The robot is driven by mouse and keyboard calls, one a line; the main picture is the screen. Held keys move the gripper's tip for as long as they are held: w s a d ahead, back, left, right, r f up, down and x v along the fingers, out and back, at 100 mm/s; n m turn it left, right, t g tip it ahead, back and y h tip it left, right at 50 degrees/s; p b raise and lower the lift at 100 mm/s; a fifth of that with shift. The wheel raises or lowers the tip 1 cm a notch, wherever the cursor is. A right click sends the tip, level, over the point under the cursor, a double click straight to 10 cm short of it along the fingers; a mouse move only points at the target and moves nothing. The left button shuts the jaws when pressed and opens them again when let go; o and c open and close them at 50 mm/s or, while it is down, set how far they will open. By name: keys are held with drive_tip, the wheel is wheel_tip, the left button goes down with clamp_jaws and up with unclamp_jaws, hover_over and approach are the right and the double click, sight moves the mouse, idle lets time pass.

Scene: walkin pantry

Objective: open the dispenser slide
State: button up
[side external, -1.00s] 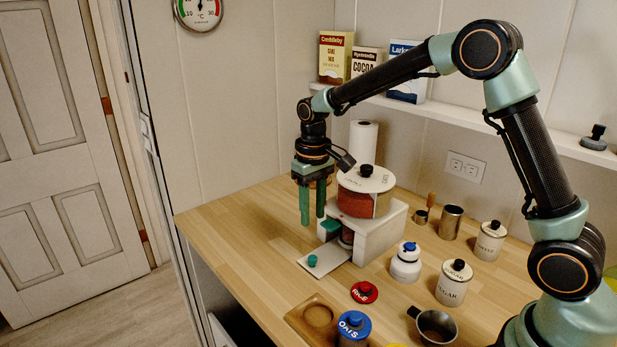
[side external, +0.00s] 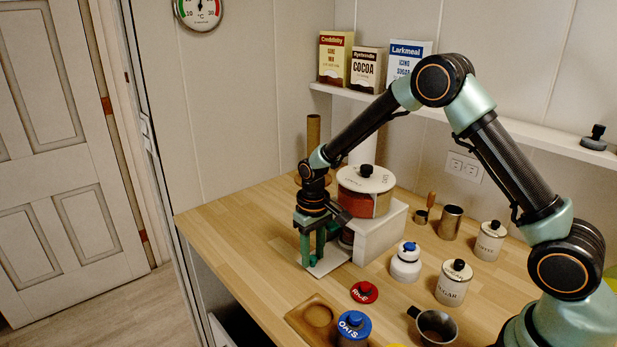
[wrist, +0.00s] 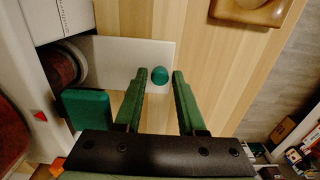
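The dispenser (side external: 376,235) is a white stand with a round reddish-brown canister (side external: 362,203) on top. Its flat white slide (wrist: 120,62) sticks out over the wooden counter and bears a small round teal knob (wrist: 160,75) near its outer end. My gripper (side external: 313,260) points down over the slide, its green fingers reaching close to the plate. In the wrist view my gripper (wrist: 159,73) is open, with the knob between the fingertips and a small gap visible on each side. In the side view the fingers hide the knob.
A green block (wrist: 85,108) on the dispenser sits beside my left finger in the wrist view. A wooden tray (side external: 312,318), a red lid (side external: 364,292) and a white bottle (side external: 406,263) stand nearby. The counter left of the slide is clear.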

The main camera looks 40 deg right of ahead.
clamp_jaws()
idle(1.4)
